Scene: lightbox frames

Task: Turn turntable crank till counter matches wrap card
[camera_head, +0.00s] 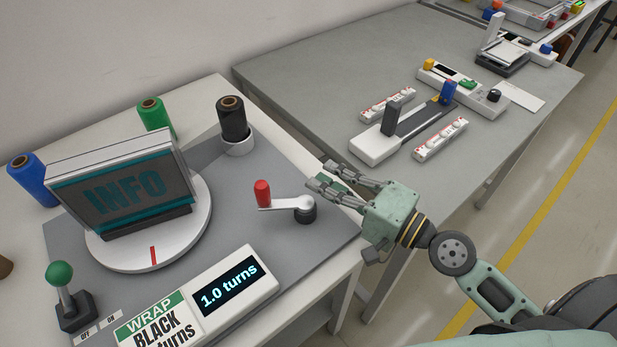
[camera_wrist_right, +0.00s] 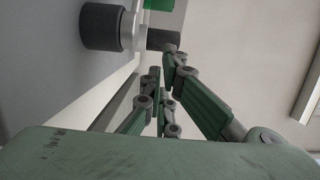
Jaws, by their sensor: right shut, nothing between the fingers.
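The turntable (camera_head: 150,258) is a white disc with a red mark on its front rim, carrying an upright "INFO" block (camera_head: 120,180). The crank (camera_head: 285,204) has a pale arm on a dark hub and a red knob (camera_head: 262,192) pointing left. The counter (camera_head: 229,285) reads "1.0 turns". The wrap card (camera_head: 150,318) reads "WRAP BLACK" and "turns"; its number is cut off by the bottom edge. My right gripper (camera_head: 318,181) is shut and empty, right of the crank and apart from the knob. Its fingers also show in the wrist view (camera_wrist_right: 160,95). My left gripper is out of view.
A black spool (camera_head: 232,120) stands in a white holder behind the crank. Green (camera_head: 154,116) and blue (camera_head: 33,180) spools stand behind and left of the turntable. A green-knobbed lever (camera_head: 62,290) stands front left. A second table (camera_head: 300,75) holds other devices.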

